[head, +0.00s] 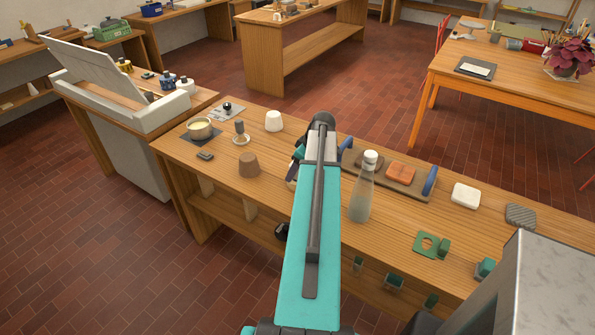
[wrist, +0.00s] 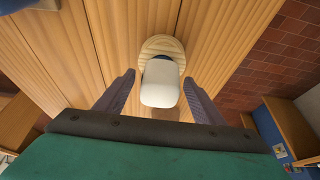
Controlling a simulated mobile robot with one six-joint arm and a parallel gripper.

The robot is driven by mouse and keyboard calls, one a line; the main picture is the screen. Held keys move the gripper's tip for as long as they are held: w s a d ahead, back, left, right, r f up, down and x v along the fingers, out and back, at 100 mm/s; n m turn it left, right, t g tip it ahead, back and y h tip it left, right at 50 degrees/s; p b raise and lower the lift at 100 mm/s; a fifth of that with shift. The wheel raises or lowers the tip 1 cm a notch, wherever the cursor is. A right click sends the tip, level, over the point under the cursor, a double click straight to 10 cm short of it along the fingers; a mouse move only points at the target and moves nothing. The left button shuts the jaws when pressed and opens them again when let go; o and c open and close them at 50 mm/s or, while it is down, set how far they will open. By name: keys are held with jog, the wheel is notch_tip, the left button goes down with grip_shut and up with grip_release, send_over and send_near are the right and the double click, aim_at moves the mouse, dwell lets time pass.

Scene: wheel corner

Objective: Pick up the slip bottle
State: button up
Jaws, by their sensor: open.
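In the wrist view, a white-topped object (wrist: 160,83) with a dark blue band stands on a pale, ribbed round disc (wrist: 162,47). It looks like the slip bottle, but I see no label. My gripper (wrist: 160,92) is open, with one finger on each side of it; I see no contact. In the head view my arm covers this spot, and my gripper (head: 298,158) shows only partly beside the arm. A clear bottle with a white cap (head: 362,190) stands upright on the bench, to the right of my arm.
On the wooden bench (head: 400,235), a brown cup (head: 249,165), a white cup (head: 273,121) and a bowl (head: 200,129) stand left of my arm. A board with an orange block (head: 401,173), a white block (head: 466,195) and a green piece (head: 430,245) lie to the right.

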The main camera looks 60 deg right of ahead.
dwell(0.4)
grip_shut()
jog(key=shift+r, duration=0.15)
jog(key=shift+r+b, duration=1.35)
jog(key=shift+r, duration=3.5)
